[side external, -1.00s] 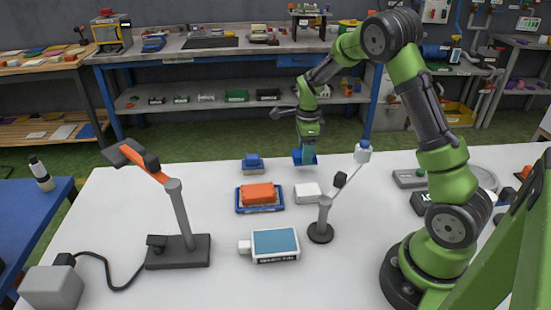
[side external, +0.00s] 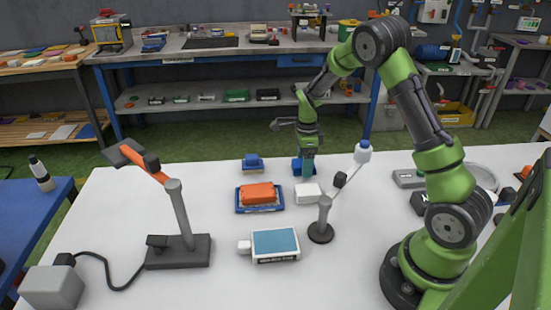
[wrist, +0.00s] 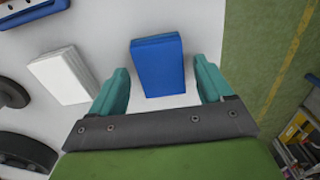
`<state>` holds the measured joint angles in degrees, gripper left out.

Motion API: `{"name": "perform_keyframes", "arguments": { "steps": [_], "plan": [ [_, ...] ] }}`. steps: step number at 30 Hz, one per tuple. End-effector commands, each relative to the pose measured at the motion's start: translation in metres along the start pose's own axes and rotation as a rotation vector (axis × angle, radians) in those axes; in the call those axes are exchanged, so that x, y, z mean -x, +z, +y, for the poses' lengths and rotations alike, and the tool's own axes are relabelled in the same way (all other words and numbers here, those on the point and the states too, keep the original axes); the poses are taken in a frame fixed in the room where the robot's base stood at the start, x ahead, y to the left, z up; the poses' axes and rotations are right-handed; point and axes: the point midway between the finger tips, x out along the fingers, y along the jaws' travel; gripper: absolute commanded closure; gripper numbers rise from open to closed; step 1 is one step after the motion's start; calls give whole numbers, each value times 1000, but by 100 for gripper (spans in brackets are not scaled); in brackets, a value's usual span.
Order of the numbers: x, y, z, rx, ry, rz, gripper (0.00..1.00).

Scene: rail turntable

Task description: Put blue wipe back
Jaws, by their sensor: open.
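The blue wipe (side external: 298,167) is a small flat blue block at the far edge of the white table in the side view. In the wrist view the blue wipe (wrist: 158,62) lies between my two teal fingers, with a visible gap on each side. My gripper (side external: 308,169) points down at the wipe and is open. Its fingers (wrist: 162,82) straddle the near part of the wipe. In the side view the fingers partly hide the wipe.
A white block (side external: 307,194) lies just in front of the wipe. An orange block (side external: 257,193) sits on a blue tray (side external: 240,208) to the left. A blue-and-yellow sponge (side external: 252,163) is left at the back. A small stand (side external: 322,222) rises nearby; the table's far edge is close.

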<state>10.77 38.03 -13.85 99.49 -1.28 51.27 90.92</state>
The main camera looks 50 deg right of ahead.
Motion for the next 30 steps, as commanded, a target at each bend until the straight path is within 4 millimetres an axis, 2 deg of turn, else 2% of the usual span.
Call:
{"name": "perform_keyframes", "arguments": {
  "steps": [5,8,18,21,26,30],
  "plan": [
    [5,0,0,1,-2,-1,20],
    [17,1,-1,1,-5,-2,20],
    [89,1,-1,1,-5,-2,20],
    [105,0,0,1,-4,-1,20],
    [121,0,0,3,-2,-1,20],
    [138,6,12,94,-20,-37,20]
  ]
}}
